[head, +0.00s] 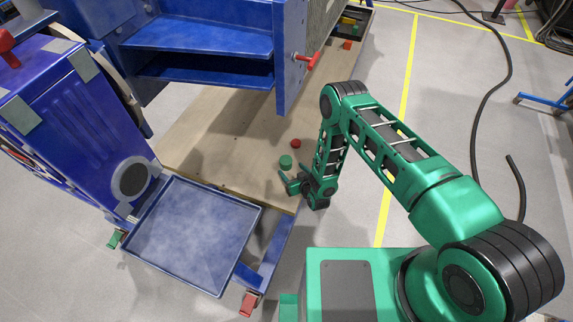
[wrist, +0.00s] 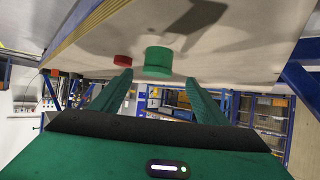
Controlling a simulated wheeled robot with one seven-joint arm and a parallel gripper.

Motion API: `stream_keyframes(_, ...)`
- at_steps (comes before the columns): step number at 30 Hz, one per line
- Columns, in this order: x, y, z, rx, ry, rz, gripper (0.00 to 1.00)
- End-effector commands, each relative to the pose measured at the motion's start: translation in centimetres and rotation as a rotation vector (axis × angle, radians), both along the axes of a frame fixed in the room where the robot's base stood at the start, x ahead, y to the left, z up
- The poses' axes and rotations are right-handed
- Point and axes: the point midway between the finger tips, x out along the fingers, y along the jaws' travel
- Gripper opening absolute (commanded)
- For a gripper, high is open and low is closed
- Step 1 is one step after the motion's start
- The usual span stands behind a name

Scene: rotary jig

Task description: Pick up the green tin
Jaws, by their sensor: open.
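The green tin (head: 286,161) is a short cylinder on the wooden board near its front edge. In the wrist view the green tin (wrist: 158,61) shows ahead of and between my fingertips, slightly above them in the picture. My gripper (head: 297,183) is open and empty, just in front of the tin, with its fingers pointing toward it. In the wrist view my gripper (wrist: 160,82) has its two green fingers spread apart. I see a gap between the fingers and the tin, though its depth is hard to judge.
A small red tin (head: 295,143) stands just behind the green one; it shows left of it in the wrist view (wrist: 122,60). A blue tray (head: 190,232) lies at the front left. A blue cabinet (head: 200,50) with a red handle (head: 307,61) overhangs the wooden board (head: 215,150).

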Motion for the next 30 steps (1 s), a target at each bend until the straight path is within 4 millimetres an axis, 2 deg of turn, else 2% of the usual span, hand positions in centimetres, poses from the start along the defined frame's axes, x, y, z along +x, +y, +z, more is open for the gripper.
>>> stream_keyframes(7,2.9,1.3,-1.7,0.001,-0.001,0.0,0.68)
stream_keyframes(14,4.1,1.8,-2.4,0.0,0.0,0.0,0.68)
stream_keyframes(24,7.3,2.9,-4.6,0.001,-0.001,0.0,0.68)
stream_keyframes(30,8.0,3.3,-5.0,0.0,0.001,0.0,0.68)
